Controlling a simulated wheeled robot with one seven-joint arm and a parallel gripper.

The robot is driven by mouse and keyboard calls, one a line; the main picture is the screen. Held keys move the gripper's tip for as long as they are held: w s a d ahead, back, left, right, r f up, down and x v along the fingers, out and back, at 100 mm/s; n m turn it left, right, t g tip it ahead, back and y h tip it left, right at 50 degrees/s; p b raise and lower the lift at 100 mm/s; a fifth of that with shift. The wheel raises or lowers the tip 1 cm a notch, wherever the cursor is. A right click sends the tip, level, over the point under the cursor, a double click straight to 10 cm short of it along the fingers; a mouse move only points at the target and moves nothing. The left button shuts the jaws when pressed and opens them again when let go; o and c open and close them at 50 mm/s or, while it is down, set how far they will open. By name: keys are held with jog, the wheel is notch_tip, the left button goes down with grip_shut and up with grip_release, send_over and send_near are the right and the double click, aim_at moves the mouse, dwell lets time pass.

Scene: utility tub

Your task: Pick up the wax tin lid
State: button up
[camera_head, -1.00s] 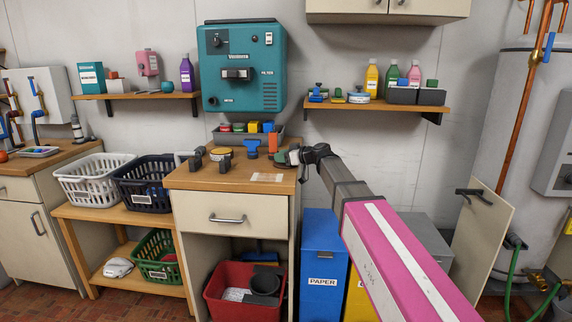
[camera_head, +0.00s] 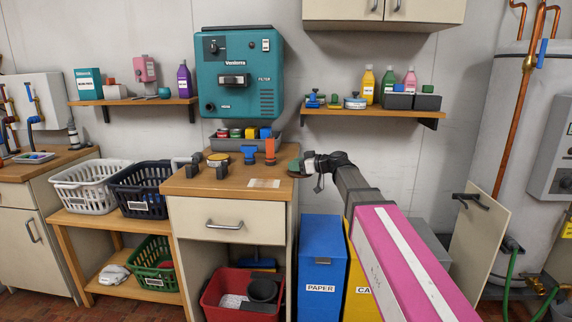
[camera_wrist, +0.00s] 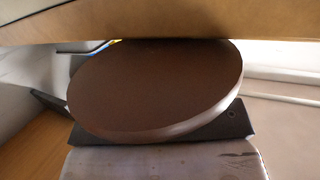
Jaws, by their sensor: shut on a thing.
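The wax tin lid appears as a brown round disc with a paler rim (camera_wrist: 155,90) filling the middle of the wrist view. In the head view it is a small dark green-grey disc (camera_head: 293,167) at the counter's right edge. My gripper (camera_head: 300,167) is shut on it; in the wrist view a dark finger plate (camera_wrist: 232,122) shows beneath the disc. Whether the lid touches the counter cannot be told. A yellow-topped round tin (camera_head: 218,158) sits on the counter to the left, between dark upright holders.
The wooden counter (camera_head: 190,187) also carries a blue piece (camera_head: 249,153), an orange piece (camera_head: 270,150) and a grey tray (camera_head: 232,143) of small items behind. A blue paper bin (camera_head: 321,255) stands right of the cabinet. A loaded shelf (camera_head: 375,110) hangs above right.

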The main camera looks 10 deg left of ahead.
jog(key=w+d+f+m+t+h, duration=0.1)
jog(key=d+m+t+h, duration=0.4)
jog(key=d, duration=1.1)
jog(key=w+d+r+m+t+h, duration=0.2)
jog(key=w+d+r+m+h, duration=0.1)
jog(key=d, duration=0.4)
jog(key=w+d+r+m+t+h, duration=0.2)
jog(key=d+r+m+t+h, duration=0.1)
jog(key=d+r+m+h, duration=0.3)
jog(key=shift+w+d+r+t+h, duration=0.25)
jog(key=shift+w+d+h, duration=0.2)
jog(key=shift+d, duration=0.35)
